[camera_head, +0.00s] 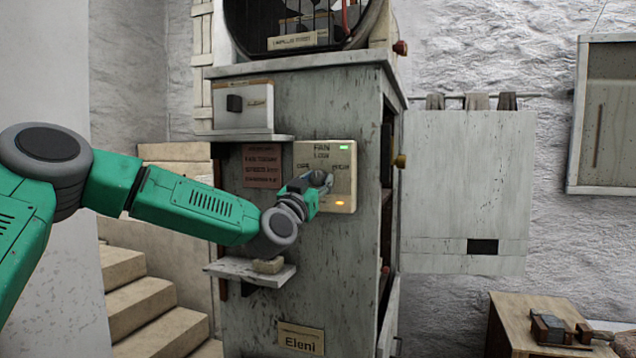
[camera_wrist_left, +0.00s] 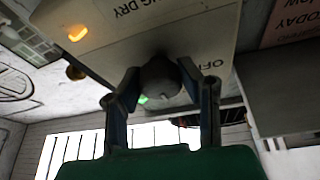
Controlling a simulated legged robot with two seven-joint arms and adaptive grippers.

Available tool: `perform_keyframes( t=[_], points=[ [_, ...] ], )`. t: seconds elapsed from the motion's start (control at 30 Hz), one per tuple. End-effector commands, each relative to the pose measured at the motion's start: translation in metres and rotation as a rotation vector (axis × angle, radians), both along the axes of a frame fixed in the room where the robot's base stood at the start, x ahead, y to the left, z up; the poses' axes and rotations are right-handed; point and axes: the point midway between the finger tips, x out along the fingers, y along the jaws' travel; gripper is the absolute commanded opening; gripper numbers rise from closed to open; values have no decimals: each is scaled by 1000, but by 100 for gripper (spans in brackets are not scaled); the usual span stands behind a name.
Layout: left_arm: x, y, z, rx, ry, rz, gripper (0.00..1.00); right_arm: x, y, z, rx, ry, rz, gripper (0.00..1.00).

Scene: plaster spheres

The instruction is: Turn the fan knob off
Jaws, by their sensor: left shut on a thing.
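The cream fan control panel (camera_head: 338,158) is on the side of the grey wooden cabinet. It has "FAN" and "LOW" lettering, a lit green light at top right and a lit orange light below. The round grey fan knob (camera_wrist_left: 160,82) sits on the panel between the fingers of my left gripper (camera_wrist_left: 160,72), which is shut on it. In the head view my left gripper (camera_head: 318,184) covers most of the knob. The wrist view shows "OFF" beside the knob and a green spot near its edge. I cannot tell where the knob points. My right gripper is not in view.
A small shelf (camera_head: 250,272) juts out below my left forearm, and a box-like drawer (camera_head: 243,106) juts out above it. A reddish sign (camera_head: 262,165) is left of the panel. Stone steps (camera_head: 150,300) lie at left. A wooden table (camera_head: 550,335) stands at lower right.

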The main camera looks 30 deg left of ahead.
Motion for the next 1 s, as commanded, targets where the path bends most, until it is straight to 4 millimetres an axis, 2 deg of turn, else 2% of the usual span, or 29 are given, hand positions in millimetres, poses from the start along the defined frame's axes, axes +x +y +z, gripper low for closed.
perform_keyframes(
  t=[0.37, 0.7, 1.0],
  points=[
    [0, 0, -2, -165, -43, 1, 3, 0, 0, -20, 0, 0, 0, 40],
    [-1, 0, -1, -470, -117, 1, 3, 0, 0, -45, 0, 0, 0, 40],
    [-1, 0, -1, -734, -180, 2, 3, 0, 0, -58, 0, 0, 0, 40]
  ],
)
